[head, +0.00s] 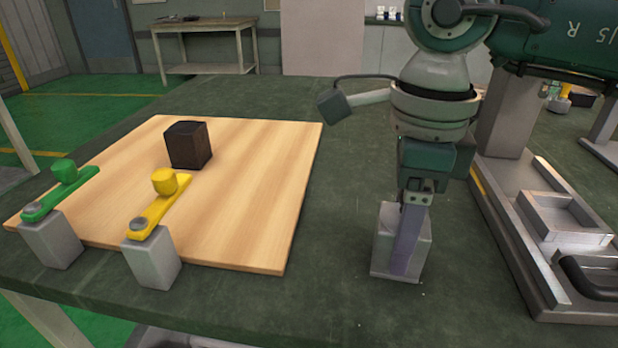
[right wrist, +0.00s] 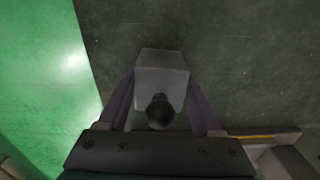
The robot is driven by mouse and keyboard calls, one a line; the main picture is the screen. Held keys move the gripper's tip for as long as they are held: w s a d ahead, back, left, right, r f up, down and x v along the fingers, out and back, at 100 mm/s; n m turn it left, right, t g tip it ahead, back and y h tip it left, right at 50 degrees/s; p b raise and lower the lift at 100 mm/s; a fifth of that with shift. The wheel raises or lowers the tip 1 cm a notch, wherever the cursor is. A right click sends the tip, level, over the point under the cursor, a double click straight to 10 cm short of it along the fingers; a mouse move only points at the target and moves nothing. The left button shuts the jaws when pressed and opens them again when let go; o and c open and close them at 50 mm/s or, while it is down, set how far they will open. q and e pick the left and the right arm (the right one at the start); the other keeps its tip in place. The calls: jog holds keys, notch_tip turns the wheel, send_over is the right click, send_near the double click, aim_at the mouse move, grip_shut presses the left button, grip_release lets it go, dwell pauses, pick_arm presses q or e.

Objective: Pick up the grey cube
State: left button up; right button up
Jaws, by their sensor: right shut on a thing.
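The grey cube (head: 384,248) is a tall, light grey block on the dark green table, right of the wooden board. My right gripper (head: 409,245) comes down over it from above, with one finger lying along its near side. In the right wrist view the cube (right wrist: 162,66) sits between the two fingers of my right gripper (right wrist: 161,103), which is shut on it. A dark round knob covers part of the cube there. Whether its base touches the table is hard to tell. My left gripper is not in view.
A wooden board (head: 250,190) carries a dark brown block (head: 188,145). A green lever (head: 62,190) and a yellow lever (head: 158,205) sit on grey blocks at its front left. A metal fixture (head: 550,235) stands close on the right.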

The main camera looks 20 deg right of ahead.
grip_shut()
jog(key=shift+r, duration=0.15)
jog(key=s+a+r+n+p, duration=0.1)
jog(key=r+n+p, duration=0.7)
jog(key=r+p, duration=1.2)
jog(key=s+a+r+n+p, duration=0.2)
jog(key=r+n+p, duration=0.7)
jog(key=r+p, duration=1.1)
jog(key=s+a+r+n+p, duration=0.1)
jog(key=s+r+n+p, duration=0.3)
jog(key=r+p, duration=1.6)
notch_tip(320, 180, up, 16)
jog(key=n, duration=0.4)
jog(key=shift+s+a+f, duration=0.2)
jog(key=shift+s+a, duration=0.1)
jog(key=shift+s, duration=0.1)
